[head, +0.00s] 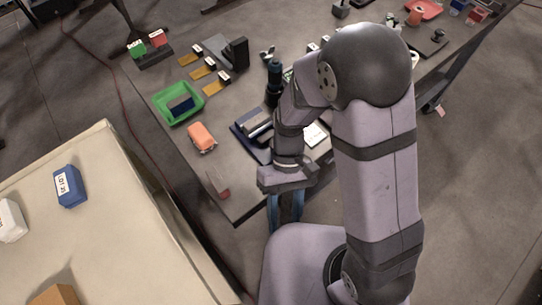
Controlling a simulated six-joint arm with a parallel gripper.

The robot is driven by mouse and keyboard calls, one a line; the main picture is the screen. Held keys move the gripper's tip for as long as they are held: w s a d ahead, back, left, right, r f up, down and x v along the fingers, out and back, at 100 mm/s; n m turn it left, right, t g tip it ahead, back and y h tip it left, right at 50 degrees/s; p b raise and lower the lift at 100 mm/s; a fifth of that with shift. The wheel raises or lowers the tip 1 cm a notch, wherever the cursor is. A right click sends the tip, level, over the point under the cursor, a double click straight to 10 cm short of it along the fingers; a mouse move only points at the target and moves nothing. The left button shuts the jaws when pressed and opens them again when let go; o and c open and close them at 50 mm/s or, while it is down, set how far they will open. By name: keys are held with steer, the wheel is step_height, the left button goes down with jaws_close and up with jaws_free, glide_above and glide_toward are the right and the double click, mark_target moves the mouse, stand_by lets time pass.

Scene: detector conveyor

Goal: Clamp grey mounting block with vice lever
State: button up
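My gripper (286,222) hangs pointing down near the front edge of the grey table, with two blue fingers apart and nothing visible between them. Behind it, partly covered by my arm, a dark blue fixture with grey metal parts (254,126) lies on the table; it looks like the vice. I cannot make out its lever. A grey piece on it may be the mounting block, but it is too small and too covered to tell. My gripper is apart from this fixture.
An orange block (202,138) and a green tray (194,112) with a dark piece inside are left of the fixture. Yellow labelled pieces (202,72) lie behind. A beige surface (110,200) at lower left holds a blue labelled block (69,187). The table's front left corner is mostly clear.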

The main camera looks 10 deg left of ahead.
steer(key=w+a+r+m+y, duration=0.5)
steer(key=a+m+y, duration=0.1)
steer(key=m+y, duration=0.5)
steer(key=w+d+r+m+t+y, duration=0.3)
steer(key=w+r+m+t+y, duration=0.1)
steer(key=w+m+t+y, duration=0.35)
steer(key=d+f+m+b, duration=0.1)
steer(key=w+d+f+m+t+b, duration=0.1)
steer(key=d+f+m, duration=0.1)
steer(key=w+d+f+m+t+b, duration=0.1)
steer(key=m, duration=0.1)
steer(key=shift+w+d+f+b, duration=0.15)
steer(key=shift+d+f+b, duration=0.1)
steer(key=shift+f+b, duration=0.05)
steer(key=shift+m, duration=0.45)
steer(key=shift+a+f+p, duration=0.15)
steer(key=shift+a+p, duration=0.4)
steer(key=shift+a, duration=0.75)
steer(key=shift+a+f+p, duration=0.1)
steer(key=shift+a+p, duration=0.45)
steer(key=shift+a, duration=0.75)
steer(key=shift+w+a+f, duration=0.1)
steer(key=shift+a, duration=0.7)
jaws_close()
